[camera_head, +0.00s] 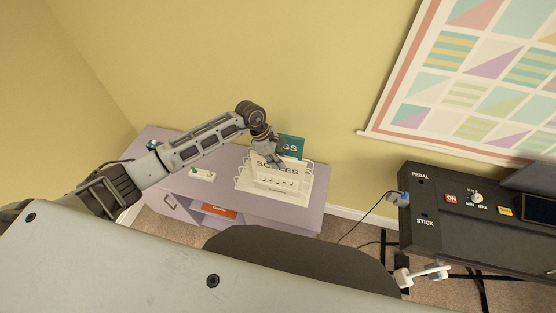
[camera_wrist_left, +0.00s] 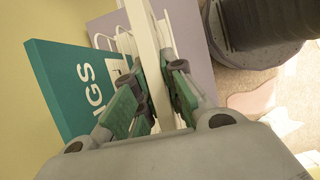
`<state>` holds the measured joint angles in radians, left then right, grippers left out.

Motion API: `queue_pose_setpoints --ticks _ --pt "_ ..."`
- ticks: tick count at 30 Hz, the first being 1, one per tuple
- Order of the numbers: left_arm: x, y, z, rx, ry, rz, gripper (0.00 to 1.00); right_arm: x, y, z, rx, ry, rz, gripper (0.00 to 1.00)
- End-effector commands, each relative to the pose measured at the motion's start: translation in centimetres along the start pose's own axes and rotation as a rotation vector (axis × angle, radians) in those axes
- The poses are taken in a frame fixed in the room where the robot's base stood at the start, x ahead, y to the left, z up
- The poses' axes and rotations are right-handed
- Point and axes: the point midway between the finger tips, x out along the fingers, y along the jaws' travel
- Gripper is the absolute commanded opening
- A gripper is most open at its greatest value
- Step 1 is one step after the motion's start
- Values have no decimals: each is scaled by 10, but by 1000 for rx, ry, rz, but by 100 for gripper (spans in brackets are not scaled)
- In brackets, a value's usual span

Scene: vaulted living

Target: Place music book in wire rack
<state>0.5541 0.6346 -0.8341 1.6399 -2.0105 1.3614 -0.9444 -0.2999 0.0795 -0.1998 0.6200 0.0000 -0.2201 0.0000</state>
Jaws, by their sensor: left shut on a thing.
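The music book (camera_head: 276,182) is white, with "SCALES" and a row of notes on its cover. It stands upright at the white wire rack (camera_head: 307,184) on the lilac cabinet, its lower part between the rack's wires. My left gripper (camera_head: 276,160) is shut on the book's top edge. In the left wrist view the gripper's green-padded fingers (camera_wrist_left: 158,90) press on both sides of the book's pale edge (camera_wrist_left: 146,40). White wires of the rack (camera_wrist_left: 166,32) show beyond. Whether the book touches the rack's bottom is hidden. My right gripper is not in view.
A teal book (camera_head: 293,145) ending in "GS" stands behind the white one. The lilac cabinet (camera_head: 170,142) carries a small white item (camera_head: 202,174) left of the rack. A black keyboard (camera_head: 440,215) stands right, with a cable between. A wall hangs close behind.

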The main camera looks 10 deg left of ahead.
Motion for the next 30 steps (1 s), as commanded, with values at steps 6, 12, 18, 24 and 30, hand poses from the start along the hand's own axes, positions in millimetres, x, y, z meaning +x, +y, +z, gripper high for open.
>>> queue_pose_setpoints --ticks 6,12,18,24,30 --pt "0 1 0 1 -1 2 0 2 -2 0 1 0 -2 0" --pt "2 0 -1 0 0 0 22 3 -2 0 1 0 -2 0" --pt "2 0 0 0 -1 0 34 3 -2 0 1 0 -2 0" --pt "2 0 0 0 -1 0 34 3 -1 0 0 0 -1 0" --pt "0 0 0 0 -1 0 34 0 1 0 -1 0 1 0"
